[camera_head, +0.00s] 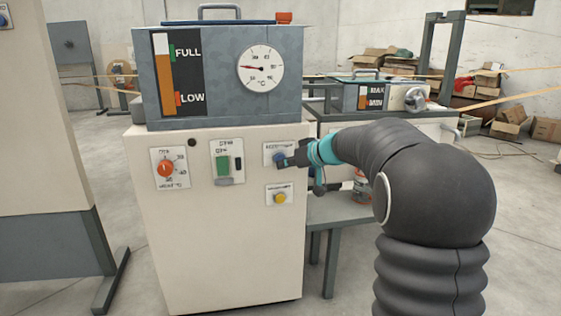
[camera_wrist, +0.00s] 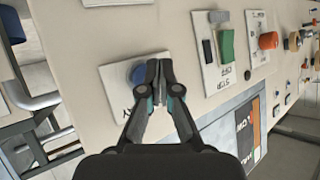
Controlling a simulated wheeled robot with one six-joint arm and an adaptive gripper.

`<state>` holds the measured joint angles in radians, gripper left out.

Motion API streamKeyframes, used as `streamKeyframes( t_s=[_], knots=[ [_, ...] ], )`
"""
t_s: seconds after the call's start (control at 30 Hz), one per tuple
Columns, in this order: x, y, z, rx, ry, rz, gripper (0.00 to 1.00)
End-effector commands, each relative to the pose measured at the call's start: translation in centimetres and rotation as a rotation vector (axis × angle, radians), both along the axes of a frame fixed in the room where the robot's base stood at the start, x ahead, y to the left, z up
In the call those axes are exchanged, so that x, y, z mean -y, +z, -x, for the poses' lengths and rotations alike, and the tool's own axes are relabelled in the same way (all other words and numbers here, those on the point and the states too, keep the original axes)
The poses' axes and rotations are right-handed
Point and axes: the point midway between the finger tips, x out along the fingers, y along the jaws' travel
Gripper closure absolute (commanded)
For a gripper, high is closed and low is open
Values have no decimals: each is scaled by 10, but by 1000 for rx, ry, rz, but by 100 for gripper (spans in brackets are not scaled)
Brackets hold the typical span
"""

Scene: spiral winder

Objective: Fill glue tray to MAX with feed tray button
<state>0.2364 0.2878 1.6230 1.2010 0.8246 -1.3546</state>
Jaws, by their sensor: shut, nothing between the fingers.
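My gripper (camera_head: 284,161) is shut and empty, with its fingertips close in front of the blue button (camera_head: 277,157) on the cabinet front. The wrist view also shows the shut fingertips (camera_wrist: 160,72) overlapping the right side of the blue button (camera_wrist: 137,74); I cannot tell whether they touch it. The button's label is too small to read. The glue tray (camera_head: 349,98) stands behind at the right, with a MAX/MIN gauge (camera_head: 364,97); orange shows in its lower part. The grey tank (camera_head: 210,95) on the cabinet has a FULL/LOW gauge (camera_head: 163,75), mostly orange.
A yellow button (camera_head: 280,198) sits below the blue one. A green switch (camera_head: 222,165) and an orange knob (camera_head: 165,168) are farther left on the cabinet (camera_head: 215,250). A grey stand (camera_head: 335,208) is right of the cabinet. Cardboard boxes (camera_head: 390,60) lie behind.

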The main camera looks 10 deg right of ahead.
Motion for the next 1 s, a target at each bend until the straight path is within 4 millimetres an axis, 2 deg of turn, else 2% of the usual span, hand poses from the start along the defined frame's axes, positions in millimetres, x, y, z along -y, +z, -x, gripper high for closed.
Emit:
streamKeyframes(
  t_s=[1.0],
  knots=[
    [0, 0, -10, 1, 0, -1, 100]
  ],
)
